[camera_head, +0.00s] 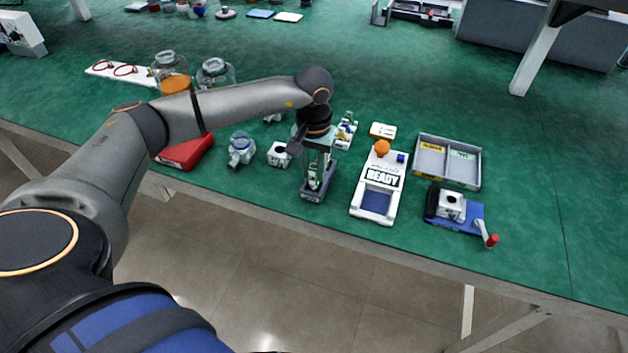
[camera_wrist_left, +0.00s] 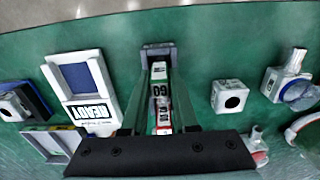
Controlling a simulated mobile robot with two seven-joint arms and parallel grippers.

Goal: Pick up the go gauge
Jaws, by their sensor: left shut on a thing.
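The go gauge (camera_wrist_left: 159,92) is a narrow white block with a "GO" label and a red band, seen in the left wrist view between my fingers. My left gripper (camera_head: 317,180) points down and is shut on it. In the head view the gauge shows only in part between the fingers. A dark grey stand (camera_wrist_left: 158,50) is right at its far end in the wrist view; it also shows in the head view (camera_head: 311,196) under the fingertips. I cannot tell whether the gauge still sits in the stand. My right gripper is not in view.
To the right stand a white "READY" device (camera_head: 364,211), a grey two-part tray (camera_head: 450,177) and a blue fixture with a red-knobbed crank (camera_head: 466,220). To the left are a white block (camera_head: 279,155), a pump part (camera_head: 241,150) and a red tray (camera_head: 184,156). The front table edge is close.

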